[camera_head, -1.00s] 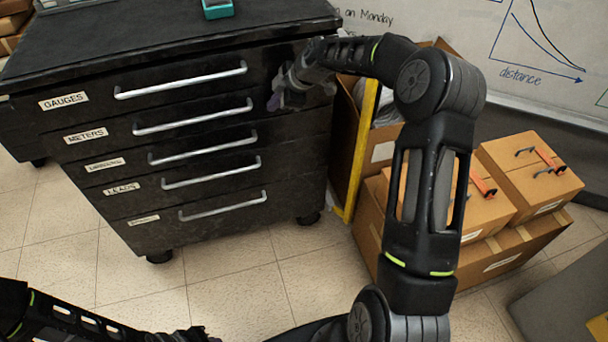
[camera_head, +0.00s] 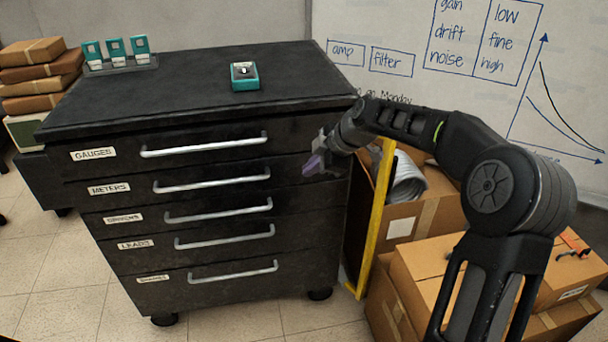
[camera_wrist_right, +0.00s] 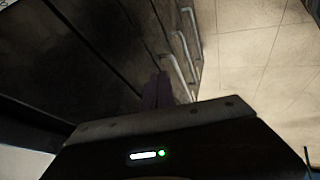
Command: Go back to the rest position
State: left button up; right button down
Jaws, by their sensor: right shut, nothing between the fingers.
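My right gripper (camera_head: 314,166) is in front of the right end of the black drawer cabinet (camera_head: 225,192), near the upper drawers. Its purplish fingertips are together with nothing between them. In the right wrist view its fingers (camera_wrist_right: 157,90) show as a dark purple shape beside the cabinet's drawer fronts and silver handles. I cannot tell whether the fingertips touch the cabinet. My left gripper is out of view.
The labelled drawers look shut. A teal device (camera_head: 244,76) sits on the cabinet top, with several teal devices (camera_head: 115,52) in a rack behind. A yellow post (camera_head: 378,215) and cardboard boxes (camera_head: 440,270) stand to the right. Floor (camera_head: 60,285) is clear at front left.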

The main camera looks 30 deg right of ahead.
jog(key=shift+s+d+r, duration=0.1)
jog(key=shift+s, duration=0.05)
dwell(0.5)
jog(key=s+a+f+m+p, duration=0.1)
jog(key=s+a+f+m, duration=0.1)
jog(key=a+f+m, duration=0.4)
jog(key=s+a+f+m+p, duration=0.15)
jog(key=f+m, duration=0.25)
jog(key=f, duration=0.4)
jog(key=s+a+f+m+p, duration=0.1)
jog(key=s+a+f+m, duration=0.3)
jog(key=f, duration=0.3)
jog(key=s+a+f+g+p, duration=0.1)
jog(key=s+a+f+g, duration=0.1)
jog(key=s+a, duration=0.3)
jog(key=s+a+f+m+g+p, duration=0.1)
jog(key=s+a+f, duration=0.3)
jog(key=s, duration=0.8)
jog(key=s+a+f+g+y+p, duration=0.1)
jog(key=s+a+f+g+p, duration=0.1)
jog(key=s+a, duration=0.4)
jog(key=s+f+g, duration=0.1)
jog(key=s, duration=0.2)
jog(key=shift+s+a+m, duration=0.15)
jog(key=shift+s+m, duration=0.15)
jog(key=shift+m, duration=0.1)
